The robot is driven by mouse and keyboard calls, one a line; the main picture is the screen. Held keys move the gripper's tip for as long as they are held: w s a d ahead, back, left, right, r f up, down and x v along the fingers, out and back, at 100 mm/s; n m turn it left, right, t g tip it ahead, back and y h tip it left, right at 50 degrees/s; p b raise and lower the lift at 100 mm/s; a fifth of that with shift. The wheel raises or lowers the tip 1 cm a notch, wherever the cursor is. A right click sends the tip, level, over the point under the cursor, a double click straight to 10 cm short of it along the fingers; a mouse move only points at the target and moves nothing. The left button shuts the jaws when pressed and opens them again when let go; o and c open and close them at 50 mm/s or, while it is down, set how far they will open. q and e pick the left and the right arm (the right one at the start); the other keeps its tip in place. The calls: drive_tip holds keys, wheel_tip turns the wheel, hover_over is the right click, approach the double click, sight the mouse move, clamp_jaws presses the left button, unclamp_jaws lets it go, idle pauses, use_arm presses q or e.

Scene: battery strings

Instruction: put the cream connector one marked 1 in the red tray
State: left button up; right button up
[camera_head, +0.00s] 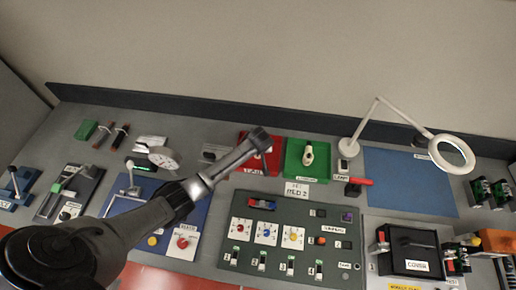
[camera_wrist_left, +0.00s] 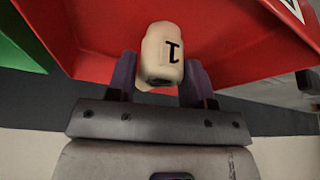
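A cream connector marked 1 (camera_wrist_left: 163,52) sits between the purple fingers of my left gripper (camera_wrist_left: 160,80) in the left wrist view. The fingers touch or nearly touch both its sides, and the gripper looks shut on it. The red tray (camera_wrist_left: 235,45) fills the view behind the connector; whether the connector touches the tray is unclear. In the head view my left gripper (camera_head: 259,140) is over the red tray (camera_head: 244,139) and hides much of it. The connector is not clear there. My right gripper is not in view.
The green tray (camera_head: 291,165) beside the red one holds another cream piece (camera_head: 308,153). A magnifier lamp (camera_head: 452,152) stands at the right over a blue mat (camera_head: 400,180).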

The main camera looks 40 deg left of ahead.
use_arm(q)
drive_tip(key=o, duration=0.3)
